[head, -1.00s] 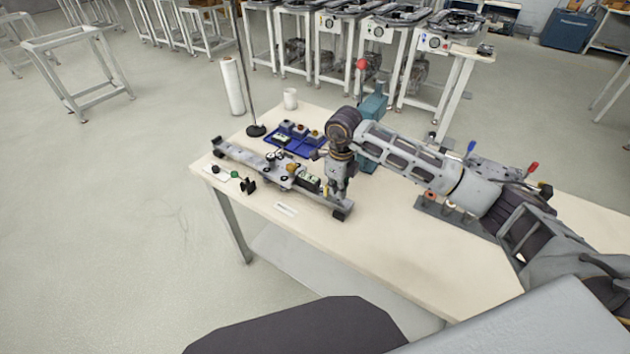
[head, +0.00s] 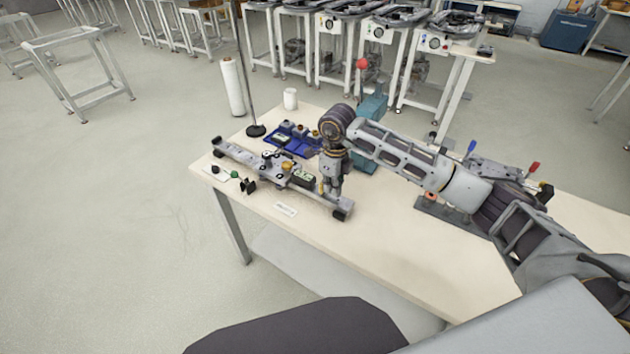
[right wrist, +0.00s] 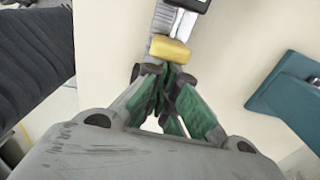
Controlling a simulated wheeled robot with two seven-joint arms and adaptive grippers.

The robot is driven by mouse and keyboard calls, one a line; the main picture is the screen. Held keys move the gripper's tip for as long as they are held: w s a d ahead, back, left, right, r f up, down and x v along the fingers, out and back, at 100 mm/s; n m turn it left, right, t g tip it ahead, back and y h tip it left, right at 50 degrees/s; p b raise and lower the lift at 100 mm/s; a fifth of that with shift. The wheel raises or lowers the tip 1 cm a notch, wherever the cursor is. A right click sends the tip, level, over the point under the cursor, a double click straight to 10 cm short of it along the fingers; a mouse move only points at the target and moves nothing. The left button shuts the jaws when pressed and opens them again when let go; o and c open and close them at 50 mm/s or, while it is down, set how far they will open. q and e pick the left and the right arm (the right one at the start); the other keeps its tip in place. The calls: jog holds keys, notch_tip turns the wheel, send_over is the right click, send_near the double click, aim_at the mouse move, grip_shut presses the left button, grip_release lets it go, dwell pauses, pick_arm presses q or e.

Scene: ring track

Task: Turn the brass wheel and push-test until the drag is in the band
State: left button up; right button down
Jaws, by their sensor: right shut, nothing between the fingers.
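A grey rail (head: 235,153) lies along the near left part of the bench, with a carriage (head: 272,168) on it. A small block with a pale greenish face (head: 303,178) sits on the rail's right half. My right gripper (head: 332,196) points down over the rail's right end, just right of that block. In the right wrist view its green-padded fingers (right wrist: 168,78) are shut and empty. A yellow block (right wrist: 170,48) is just beyond the fingertips; I cannot tell if they touch. I cannot make out the brass wheel for certain. My left gripper is out of view.
A blue tray (head: 297,149) with small parts stands behind the rail. A pole with a black base (head: 256,130), a white cup (head: 290,99) and a teal device (head: 372,108) stand farther back. The bench's near right is clear.

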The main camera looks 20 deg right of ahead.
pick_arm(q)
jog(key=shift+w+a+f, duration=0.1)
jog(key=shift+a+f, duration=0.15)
pick_arm(e)
jog(key=shift+w+a, duration=0.6)
jog(key=shift+w, duration=0.1)
dwell(0.5)
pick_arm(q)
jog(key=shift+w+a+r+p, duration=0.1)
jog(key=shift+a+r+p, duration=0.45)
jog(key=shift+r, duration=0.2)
pick_arm(e)
jog(key=shift+s+d+r, duration=1)
jog(key=shift+s+r, duration=0.05)
jog(key=shift+s, duration=0.15)
jog(key=shift+r, duration=0.1)
